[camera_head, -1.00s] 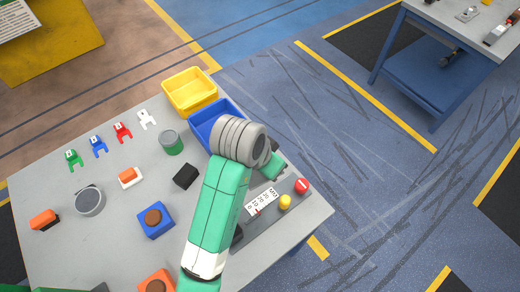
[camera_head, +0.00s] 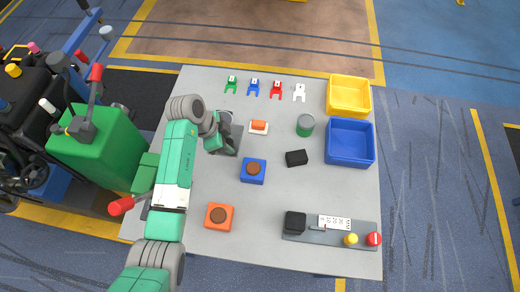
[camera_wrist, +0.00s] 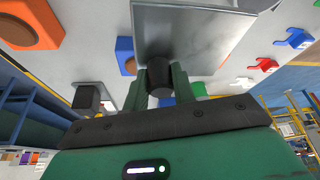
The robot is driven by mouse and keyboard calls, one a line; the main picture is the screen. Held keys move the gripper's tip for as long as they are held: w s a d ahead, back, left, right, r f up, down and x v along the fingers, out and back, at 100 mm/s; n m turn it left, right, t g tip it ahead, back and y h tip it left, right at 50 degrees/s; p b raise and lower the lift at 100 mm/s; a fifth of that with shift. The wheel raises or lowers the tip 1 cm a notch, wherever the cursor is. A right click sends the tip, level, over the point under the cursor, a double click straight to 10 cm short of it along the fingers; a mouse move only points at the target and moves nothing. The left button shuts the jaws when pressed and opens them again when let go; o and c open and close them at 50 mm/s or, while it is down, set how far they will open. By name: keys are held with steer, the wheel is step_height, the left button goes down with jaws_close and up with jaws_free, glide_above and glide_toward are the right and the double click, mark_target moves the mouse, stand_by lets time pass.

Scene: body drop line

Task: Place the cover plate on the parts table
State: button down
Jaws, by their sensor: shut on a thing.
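The cover plate (camera_wrist: 205,28) is a flat grey metal plate with a black knob (camera_wrist: 184,90) in the wrist view. My gripper (camera_wrist: 172,88) is shut on this knob, one green finger on each side. In the head view my gripper (camera_head: 222,136) is over the left part of the grey parts table (camera_head: 310,192). The plate (camera_head: 234,142) shows there partly, behind the gripper. I cannot tell whether the plate touches the tabletop.
Near the plate are a small orange-and-white part (camera_head: 258,127), a blue block (camera_head: 253,171) and coloured clips (camera_head: 254,88). The yellow bin (camera_head: 349,95) and blue bin (camera_head: 349,143) stand right. A green machine (camera_head: 98,148) is left. Bare tabletop lies at the centre front.

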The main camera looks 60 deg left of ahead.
step_height(320, 180, down, 10)
steer(key=shift+r+b, duration=0.2)
steer(key=shift+b, duration=0.45)
steer(key=shift+f, duration=0.2)
steer(key=c, duration=1.1)
jaws_free()
steer(key=shift+c, duration=0.2)
steer(key=p+v, duration=0.3)
steer(key=v, duration=0.1)
steer(key=p+v, duration=0.3)
steer(key=v, duration=0.1)
steer(key=p+v, duration=0.3)
steer(key=p, duration=0.1)
steer(key=shift+w+r, duration=0.1)
steer(key=shift+r, duration=0.4)
steer(key=shift+r+p, duration=0.25)
steer(key=shift+p, duration=0.05)
steer(key=shift+s, duration=0.25)
